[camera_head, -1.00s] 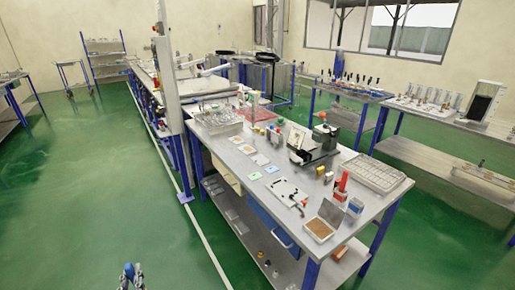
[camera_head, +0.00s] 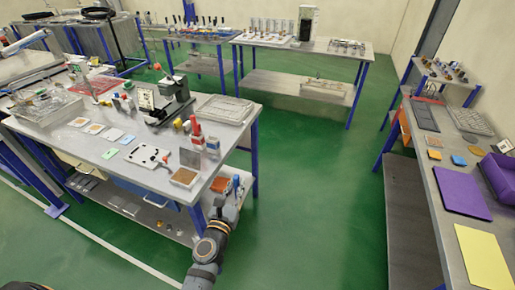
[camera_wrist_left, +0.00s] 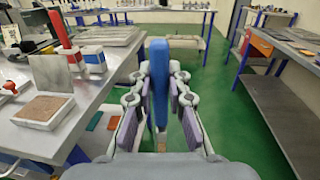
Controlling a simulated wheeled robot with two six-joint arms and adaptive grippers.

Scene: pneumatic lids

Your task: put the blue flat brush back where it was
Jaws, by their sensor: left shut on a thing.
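The blue flat brush (camera_wrist_left: 158,80) stands upright between the fingers of my left gripper (camera_wrist_left: 160,100) in the left wrist view. The gripper is shut on it. In the head view my left gripper (camera_head: 229,187) is beside the right end of the workbench, with a bit of the blue brush (camera_head: 236,182) showing at its tip. My right gripper is not seen.
A right-hand bench (camera_head: 428,180) carries a purple mat (camera_head: 461,192) and a yellow sheet (camera_head: 482,256). Green floor (camera_head: 310,190) between them is clear.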

